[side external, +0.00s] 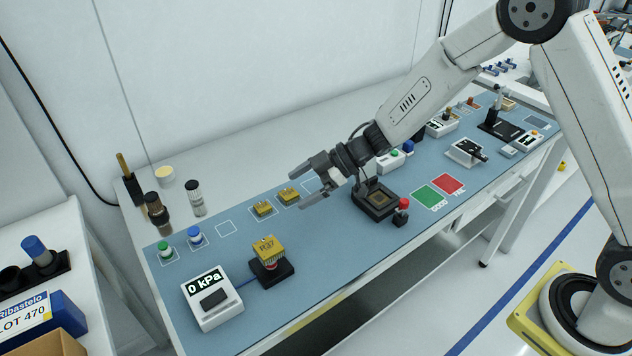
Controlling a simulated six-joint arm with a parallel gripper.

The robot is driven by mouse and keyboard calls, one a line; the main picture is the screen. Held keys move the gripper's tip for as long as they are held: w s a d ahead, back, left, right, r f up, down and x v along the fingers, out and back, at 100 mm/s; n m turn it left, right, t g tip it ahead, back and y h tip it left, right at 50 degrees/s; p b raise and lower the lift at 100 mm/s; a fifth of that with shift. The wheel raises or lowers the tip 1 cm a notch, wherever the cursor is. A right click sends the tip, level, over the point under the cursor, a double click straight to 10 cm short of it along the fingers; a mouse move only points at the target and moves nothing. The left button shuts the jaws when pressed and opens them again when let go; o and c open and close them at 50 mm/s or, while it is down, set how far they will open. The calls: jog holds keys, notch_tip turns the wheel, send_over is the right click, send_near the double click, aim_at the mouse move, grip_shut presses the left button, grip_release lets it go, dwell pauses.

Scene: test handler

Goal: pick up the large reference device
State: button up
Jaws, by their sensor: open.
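A large gold block with dark lettering like "R37" (268,245) sits upright on a black base near the front edge of the blue mat; it looks like the large reference device. Two smaller, flatter gold devices, one on the left (263,208) and one on the right (289,196), lie in white outlined squares behind it. My gripper (297,187) is open and empty. Its fingers point left, above the mat, close to the right flat device in the picture. It is apart from the large gold block.
A display reading "0 kPa" (212,297) stands left of the gold block. A black socket (376,201) and red-knobbed lever (402,210) are right of my gripper. Green (428,197) and red (447,184) pads lie beyond. Green-topped (165,250) and blue-topped (195,235) pieces stand left.

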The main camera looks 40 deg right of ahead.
aim_at(274, 243)
jog(key=shift+s+a+f+n+g+y, duration=0.25)
jog(key=shift+s+a+f+n+g, duration=0.45)
jog(key=shift+a+f, duration=0.65)
jog(key=shift+s+a+f+n+g+y, duration=0.35)
jog(key=shift+s+a+f+g, duration=0.4)
jog(key=shift+a, duration=1)
jog(key=shift+s+a+f+n+g+y, duration=0.2)
jog(key=shift+s+a+f+n+g, duration=0.35)
jog(key=shift+a+f+g, duration=0.75)
jog(key=shift+a+r+t, duration=0.15)
jog(key=shift+a+t, duration=0.1)
jog(key=shift+t, duration=0.1)
jog(key=c, duration=1.2)
jog(key=shift+r, duration=0.15)
